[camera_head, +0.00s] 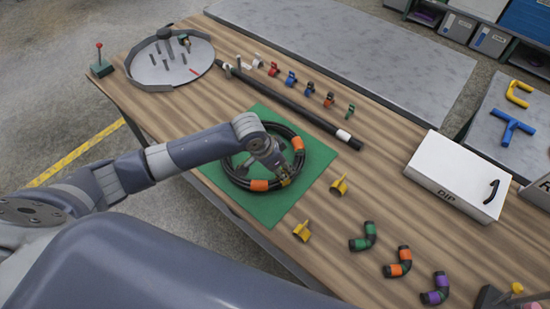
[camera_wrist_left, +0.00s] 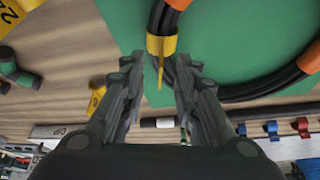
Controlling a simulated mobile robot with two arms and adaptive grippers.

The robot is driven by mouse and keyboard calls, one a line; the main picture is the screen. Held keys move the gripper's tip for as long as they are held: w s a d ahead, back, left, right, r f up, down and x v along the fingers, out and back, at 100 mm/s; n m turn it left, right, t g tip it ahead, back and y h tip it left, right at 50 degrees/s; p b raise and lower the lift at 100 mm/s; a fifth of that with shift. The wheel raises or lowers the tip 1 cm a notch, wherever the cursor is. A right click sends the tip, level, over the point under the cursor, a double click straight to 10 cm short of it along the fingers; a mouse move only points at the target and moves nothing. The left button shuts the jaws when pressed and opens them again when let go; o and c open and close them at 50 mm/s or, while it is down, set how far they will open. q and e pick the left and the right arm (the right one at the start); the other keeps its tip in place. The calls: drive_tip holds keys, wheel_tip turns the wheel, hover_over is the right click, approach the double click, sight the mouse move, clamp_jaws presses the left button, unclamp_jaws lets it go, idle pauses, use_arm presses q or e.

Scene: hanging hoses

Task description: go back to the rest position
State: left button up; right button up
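My left gripper (camera_head: 284,178) reaches down over a black hose coil (camera_head: 236,178) with orange bands, which lies on a green mat (camera_head: 312,180). In the left wrist view the two fingers of this gripper (camera_wrist_left: 160,68) stand apart, with a clear gap between them. A yellow clip (camera_wrist_left: 161,45) sits around the coiled hose just ahead of the fingertips, and I see no finger closed on it. Part of the coil is hidden by my left arm. My right gripper does not show in either view.
Two loose yellow clips (camera_head: 339,186) and several banded elbow pieces (camera_head: 363,237) lie right of the mat. A white box marked DIP (camera_head: 450,170) stands farther right. A long black tube (camera_head: 300,112) and a round grey tray (camera_head: 150,70) lie behind the mat.

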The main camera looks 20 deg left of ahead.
use_arm(q)
drive_tip(key=v, duration=1)
